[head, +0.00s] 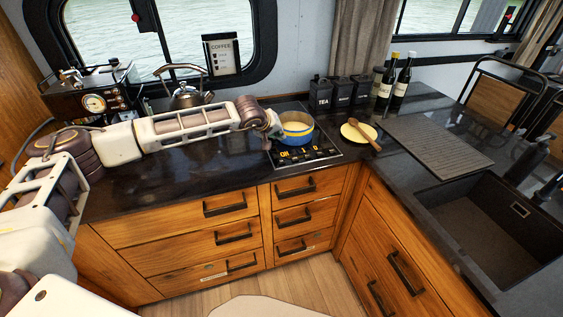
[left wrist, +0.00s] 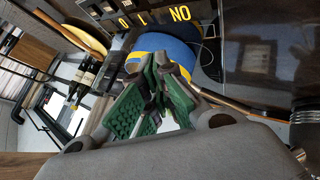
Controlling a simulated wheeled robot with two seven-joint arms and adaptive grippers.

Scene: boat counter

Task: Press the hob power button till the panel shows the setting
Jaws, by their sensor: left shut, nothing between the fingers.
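The black hob (head: 325,158) is set in the counter, with its control panel (head: 302,155) along the front edge. Yellow lit characters on the panel read "ON", "1" and "0"; they also show in the left wrist view (left wrist: 180,14). A blue and yellow pot (head: 297,131) stands on the hob behind the panel; it also shows in the left wrist view (left wrist: 150,46). My left gripper (head: 275,134) is shut and empty, just left of the pot and near the "ON" end of the panel. Whether it touches the panel or pot I cannot tell. My right gripper is out of view.
A kettle (head: 187,97) and coffee machine (head: 93,92) stand at the back left. Black canisters (head: 340,94) and two bottles (head: 402,84) stand behind the hob. A yellow plate (head: 352,134) with a wooden spoon (head: 367,138) lies right of it. The front-left counter is clear.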

